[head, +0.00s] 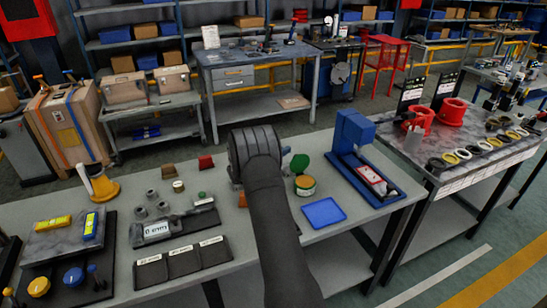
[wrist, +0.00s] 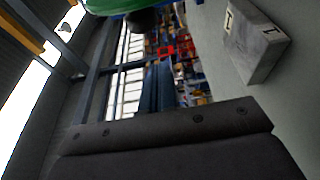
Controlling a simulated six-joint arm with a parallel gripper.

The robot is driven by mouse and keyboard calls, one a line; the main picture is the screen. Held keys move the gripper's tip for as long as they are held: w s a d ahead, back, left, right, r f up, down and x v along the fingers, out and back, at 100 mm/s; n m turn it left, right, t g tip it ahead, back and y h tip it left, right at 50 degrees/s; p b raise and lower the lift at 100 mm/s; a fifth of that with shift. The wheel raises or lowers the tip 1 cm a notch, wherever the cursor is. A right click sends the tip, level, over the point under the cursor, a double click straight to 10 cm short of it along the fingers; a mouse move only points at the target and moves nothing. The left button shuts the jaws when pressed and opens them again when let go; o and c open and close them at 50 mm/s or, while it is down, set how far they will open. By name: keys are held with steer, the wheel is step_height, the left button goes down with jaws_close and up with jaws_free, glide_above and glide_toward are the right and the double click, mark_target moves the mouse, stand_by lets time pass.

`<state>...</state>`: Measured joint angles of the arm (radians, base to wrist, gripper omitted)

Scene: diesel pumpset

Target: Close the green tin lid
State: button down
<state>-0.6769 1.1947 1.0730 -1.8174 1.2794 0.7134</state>
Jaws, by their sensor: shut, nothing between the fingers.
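The green tin (head: 305,186) stands on the workbench just right of my arm, showing a tan label or face with a green rim. Its round green lid (head: 299,164) stands raised, tilted up at the back of the tin. My dark arm reaches over the bench, its thick wrist left of the tin and lid, and hides most of the gripper. In the wrist view my dark gripper housing (wrist: 165,140) fills the bottom; the fingertips do not show clearly. A green surface (wrist: 150,5) crosses the top edge close by; I cannot tell whether it is lid or tin.
A blue tray (head: 323,212) lies in front of the tin. A blue machine (head: 352,135) stands to the right. A pale block (wrist: 255,42) shows in the wrist view.

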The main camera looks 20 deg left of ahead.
mark_target(298, 161)
steer(key=shift+w+d, duration=0.1)
steer(key=shift+d, duration=0.35)
steer(key=shift+s+d+r, duration=0.1)
steer(key=shift+s+d, duration=0.95)
steer(key=shift+s, duration=0.25)
steer(key=shift+s+d+r+m+h, duration=0.15)
steer(key=shift+s+d+r+m, duration=0.15)
steer(key=shift+m, duration=0.5)
steer(key=shift+s+d+r+m+h, duration=0.2)
steer(key=shift+s+d+m, duration=0.1)
steer(key=shift+m, duration=0.5)
